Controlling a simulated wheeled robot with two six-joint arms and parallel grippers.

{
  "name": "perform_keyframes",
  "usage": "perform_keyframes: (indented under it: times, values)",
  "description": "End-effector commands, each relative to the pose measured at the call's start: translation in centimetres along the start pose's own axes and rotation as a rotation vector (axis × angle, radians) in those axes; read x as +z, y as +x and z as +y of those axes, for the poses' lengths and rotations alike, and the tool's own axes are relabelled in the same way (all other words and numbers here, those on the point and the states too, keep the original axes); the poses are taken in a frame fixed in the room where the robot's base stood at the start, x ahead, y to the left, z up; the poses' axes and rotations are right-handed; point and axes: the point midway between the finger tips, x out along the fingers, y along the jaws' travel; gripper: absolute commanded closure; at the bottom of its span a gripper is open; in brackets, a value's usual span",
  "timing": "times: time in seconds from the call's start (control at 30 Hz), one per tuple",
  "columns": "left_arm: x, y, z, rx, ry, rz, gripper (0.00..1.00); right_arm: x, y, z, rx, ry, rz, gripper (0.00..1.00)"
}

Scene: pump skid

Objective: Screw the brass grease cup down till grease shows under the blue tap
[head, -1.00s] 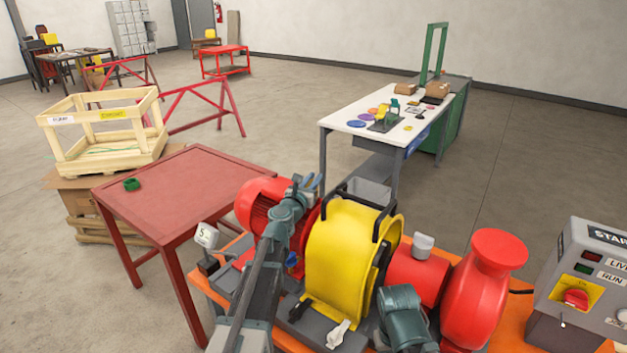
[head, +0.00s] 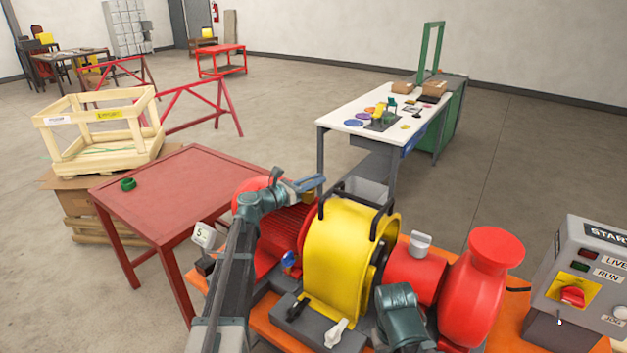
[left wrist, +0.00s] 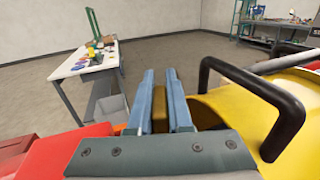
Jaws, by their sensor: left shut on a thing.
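My left gripper (head: 318,182) is above the red motor, just left of the yellow guard's handles. In the left wrist view its blue-grey fingers (left wrist: 160,92) are shut on a brass-coloured piece (left wrist: 160,108), which looks like the brass grease cup. Most of that piece is hidden between the fingers, and I cannot tell if it touches anything below. A small blue part (head: 290,258), which looks like the blue tap, sits low between motor and guard. No grease can be made out. My right arm's teal link shows at the lower middle; its gripper is out of view.
The yellow guard (head: 338,262) with black handles stands right beside the left gripper. The red motor (head: 283,238) and red pump (head: 478,300) flank it. A control box (head: 590,285) is at the right.

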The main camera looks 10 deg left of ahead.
Motion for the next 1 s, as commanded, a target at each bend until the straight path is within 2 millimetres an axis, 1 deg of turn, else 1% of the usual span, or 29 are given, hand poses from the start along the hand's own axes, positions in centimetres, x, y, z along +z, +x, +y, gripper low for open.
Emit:
perform_keyframes:
  times: [0.03, 0.2, 0.4, 0.6, 1.0]
  values:
    - [0.0, 0.1, 0.3, -0.032, 0.001, 0.001, 1.00, 0.0, 0.0, 0.0, 0.000, 0.000, 0.000, 0.50]
    - [0.0, 0.1, -0.1, -0.131, 0.001, 0.001, 1.00, 0.0, 0.0, 0.0, 0.000, 0.000, 0.000, 0.50]
    - [0.0, 0.0, -0.5, -0.206, 0.001, 0.001, 1.00, 0.0, 0.0, 0.0, 0.000, 0.000, 0.000, 0.50]
    - [0.0, -0.1, -0.7, -0.239, 0.001, 0.001, 1.00, 0.0, 0.0, 0.0, 0.000, 0.000, 0.000, 0.50]
    - [0.0, -0.1, -0.8, -0.245, 0.001, 0.001, 1.00, 0.0, 0.0, 0.0, 0.000, 0.000, 0.000, 0.50]
